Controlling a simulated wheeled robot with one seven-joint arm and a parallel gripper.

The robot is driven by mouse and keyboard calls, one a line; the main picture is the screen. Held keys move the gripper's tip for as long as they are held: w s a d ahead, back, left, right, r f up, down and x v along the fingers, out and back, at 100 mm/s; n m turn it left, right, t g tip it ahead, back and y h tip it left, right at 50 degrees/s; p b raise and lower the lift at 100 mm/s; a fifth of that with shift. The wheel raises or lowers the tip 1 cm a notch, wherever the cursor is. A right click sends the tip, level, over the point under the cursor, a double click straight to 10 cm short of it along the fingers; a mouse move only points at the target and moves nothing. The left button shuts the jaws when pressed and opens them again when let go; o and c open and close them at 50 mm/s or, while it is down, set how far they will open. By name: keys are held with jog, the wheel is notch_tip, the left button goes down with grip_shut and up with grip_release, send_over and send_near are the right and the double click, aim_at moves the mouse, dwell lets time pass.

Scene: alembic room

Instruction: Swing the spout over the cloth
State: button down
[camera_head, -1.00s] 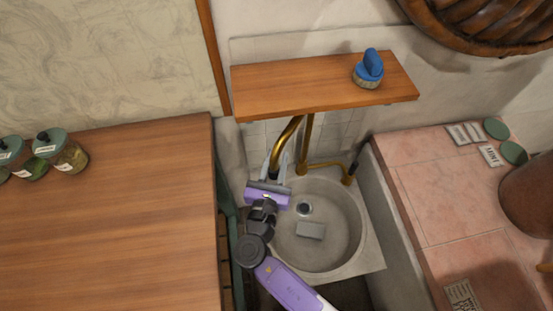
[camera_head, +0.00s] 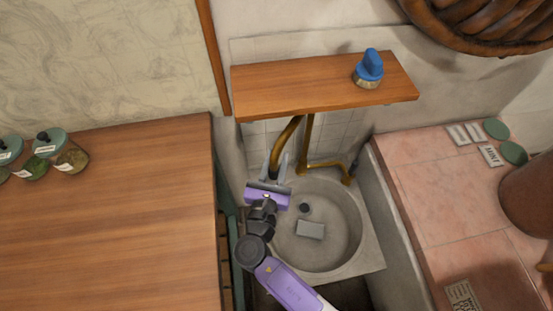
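A brass spout (camera_head: 285,141) curves down from under the wooden shelf on the left side of the round stone sink (camera_head: 347,250). A grey rectangular cloth (camera_head: 310,229) lies in the basin, to the right of the spout and below the drain. My gripper (camera_head: 275,171) is at the spout's lower end, with one finger on each side of it. The spout's tip is between or just behind the fingers. I cannot tell whether the fingers press on it.
The wooden shelf (camera_head: 310,91) overhangs the tap and bears a blue-handled brush (camera_head: 368,69). A brass pipe with a handle (camera_head: 346,180) stands right of the spout. A wooden counter (camera_head: 110,225) flanks the left and a pink tiled counter (camera_head: 440,190) the right.

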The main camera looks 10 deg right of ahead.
dwell(0.4)
jog(key=s+d+n+t+y+b, duration=0.1)
jog(key=s+d+n+y, duration=0.3)
jog(key=d, duration=0.8)
jog(key=shift+s+d+y+b, duration=0.15)
jog(key=shift+s+y+b, duration=0.4)
jog(key=shift+y, duration=0.55)
